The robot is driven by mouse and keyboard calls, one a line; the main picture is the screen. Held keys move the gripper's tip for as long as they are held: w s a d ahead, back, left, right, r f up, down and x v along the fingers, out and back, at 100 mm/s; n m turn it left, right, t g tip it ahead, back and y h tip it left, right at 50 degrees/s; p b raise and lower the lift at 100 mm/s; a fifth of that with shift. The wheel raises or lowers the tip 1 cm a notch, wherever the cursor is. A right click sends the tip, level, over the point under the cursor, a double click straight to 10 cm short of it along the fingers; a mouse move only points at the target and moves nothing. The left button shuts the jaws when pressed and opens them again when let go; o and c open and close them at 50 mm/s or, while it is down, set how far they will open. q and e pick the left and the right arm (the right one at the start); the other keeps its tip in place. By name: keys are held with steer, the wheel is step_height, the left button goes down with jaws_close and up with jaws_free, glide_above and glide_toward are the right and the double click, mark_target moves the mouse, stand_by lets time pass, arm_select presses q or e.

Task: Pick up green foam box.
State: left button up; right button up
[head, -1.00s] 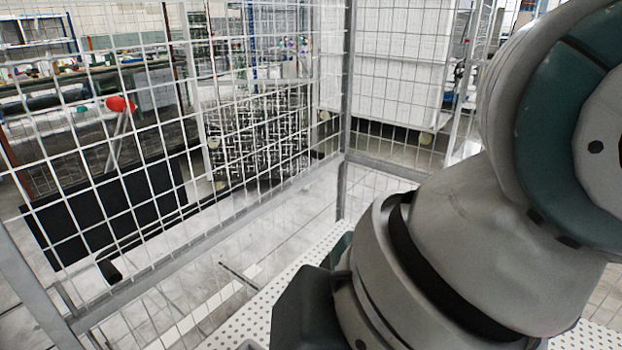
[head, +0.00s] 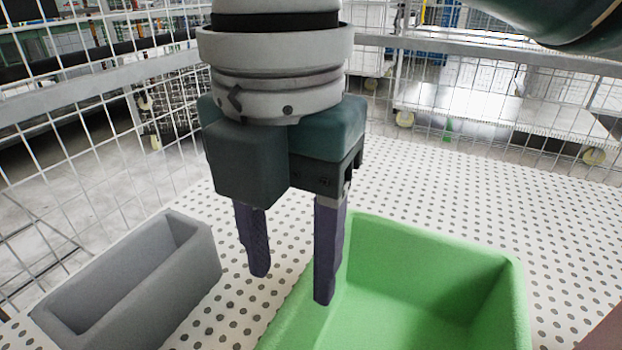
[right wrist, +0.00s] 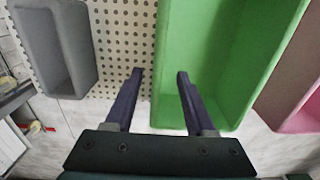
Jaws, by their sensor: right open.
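The green foam box (head: 420,318), open at the top, stands on the perforated white table at the lower right of the head view. It also shows in the right wrist view (right wrist: 215,60). My right gripper (head: 291,289) points down, open, with nothing held, at the box's left wall. In the right wrist view the gripper (right wrist: 160,73) has one finger over the table outside that wall and the other over the box's inside. I cannot tell how far the fingertips are from the wall's rim. My left gripper is not in view.
A grey foam box (head: 135,290) stands on the table (head: 560,215) to the left of the green one. A pink box (right wrist: 296,112) stands close on the green box's right. White wire mesh fencing (head: 90,120) runs behind the table. The table beyond the boxes is clear.

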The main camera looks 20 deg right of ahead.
mark_target(291, 304)
step_height(291, 304, down, 8)
steer(key=shift+w+r+b, duration=0.1)
steer(key=shift+r+b, duration=0.05)
steer(key=shift+b, duration=0.85)
steer(key=shift+c, duration=0.6)
jaws_close()
